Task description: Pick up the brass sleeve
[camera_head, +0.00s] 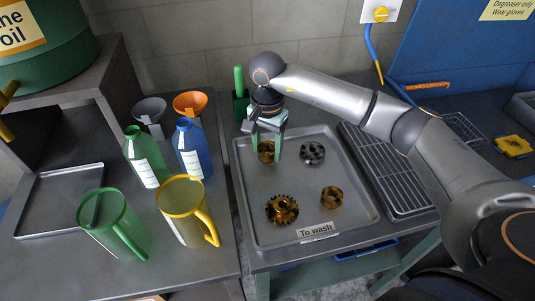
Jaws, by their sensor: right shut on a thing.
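The brass sleeve (266,153), a small brass-coloured round part, is at the back left of the grey tray (355,215) marked "To wash". My right gripper (266,149) points down over it, with its green fingers on either side, shut on it. The fingers partly hide the sleeve, and I cannot tell whether it is clear of the tray floor. My left gripper is not in view.
In the tray are a dark grey gear (312,153), a large brass gear (282,209) and another brass part (332,198). A wire rack (390,175) adjoins on the right. On the left stand a yellow jug (184,209), green jug (112,224) and bottles (189,149).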

